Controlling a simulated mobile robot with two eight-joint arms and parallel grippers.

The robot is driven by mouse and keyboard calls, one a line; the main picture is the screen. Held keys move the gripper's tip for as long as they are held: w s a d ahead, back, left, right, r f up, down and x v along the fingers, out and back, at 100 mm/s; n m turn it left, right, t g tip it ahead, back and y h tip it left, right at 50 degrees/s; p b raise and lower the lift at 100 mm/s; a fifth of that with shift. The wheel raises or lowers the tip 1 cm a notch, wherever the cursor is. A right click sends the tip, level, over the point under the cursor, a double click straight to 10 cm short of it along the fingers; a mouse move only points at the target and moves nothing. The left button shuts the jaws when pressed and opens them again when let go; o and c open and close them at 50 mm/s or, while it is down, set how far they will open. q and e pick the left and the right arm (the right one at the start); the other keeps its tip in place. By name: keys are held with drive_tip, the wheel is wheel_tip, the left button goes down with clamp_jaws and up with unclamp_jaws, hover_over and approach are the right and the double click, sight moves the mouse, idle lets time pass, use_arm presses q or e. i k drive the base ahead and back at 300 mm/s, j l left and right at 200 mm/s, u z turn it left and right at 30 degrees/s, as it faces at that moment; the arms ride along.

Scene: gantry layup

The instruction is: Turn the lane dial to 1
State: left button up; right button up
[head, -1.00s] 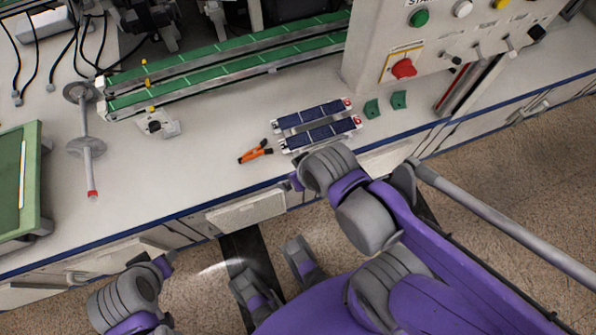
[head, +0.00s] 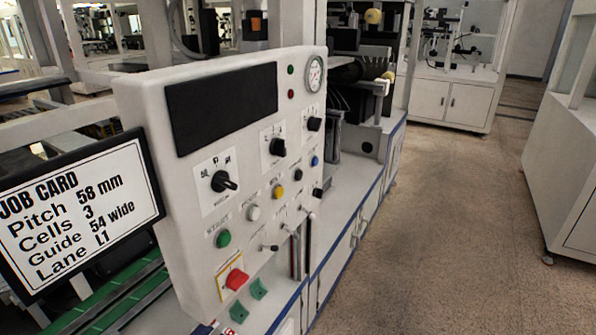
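The white control panel (head: 140,112) stands at the left middle of the head view. It carries three black rotary dials in a rising row: a large one (head: 224,181) on a white plate at the left, a middle one (head: 277,147), and a right one (head: 314,124) below a round gauge. Their printed labels are too small to read, so I cannot tell which is the lane dial or its setting. A black-framed job card (head: 75,205) at the left reads Pitch 58 mm, Cells 3, Guide 54 wide, Lane L1. Neither of my grippers is in view.
Below the dials are push buttons including a green one (head: 223,239), small levers (head: 269,248) and a red knob (head: 237,279) on a yellow plate. A dark screen (head: 221,108) sits above. Open floor (head: 440,220) lies to the right, with a white cabinet (head: 570,170) at the far right.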

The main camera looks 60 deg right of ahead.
sight(314, 124)
drive_tip(key=z, duration=1.7)
